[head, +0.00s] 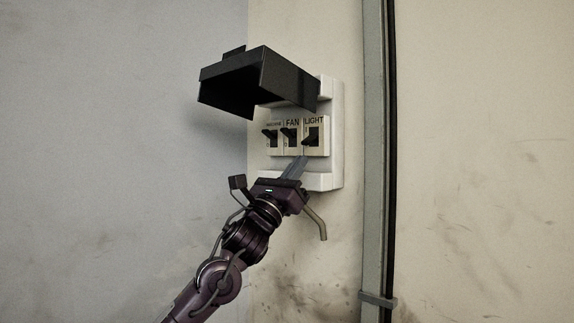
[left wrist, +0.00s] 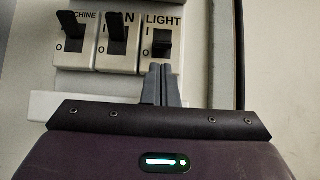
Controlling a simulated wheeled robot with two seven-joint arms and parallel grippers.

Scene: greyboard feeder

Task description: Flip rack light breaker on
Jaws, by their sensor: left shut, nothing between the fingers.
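The light breaker (head: 313,136) is the rightmost of three switches in the wall box, under the label LIGHT. In the left wrist view its black lever (left wrist: 162,47) sits low in its slot, by the O mark. My left gripper (head: 302,159) is shut and empty, with its fingertips just below the light breaker. In the left wrist view the shut fingertips (left wrist: 161,68) point up toward the lever from below; I cannot tell whether they touch it.
The fan breaker (head: 290,135) and machine breaker (head: 270,137) stand to the left, their levers higher than the light one. A black cover (head: 240,82) is raised above the switches. A vertical conduit (head: 376,150) runs right of the white box (head: 336,130).

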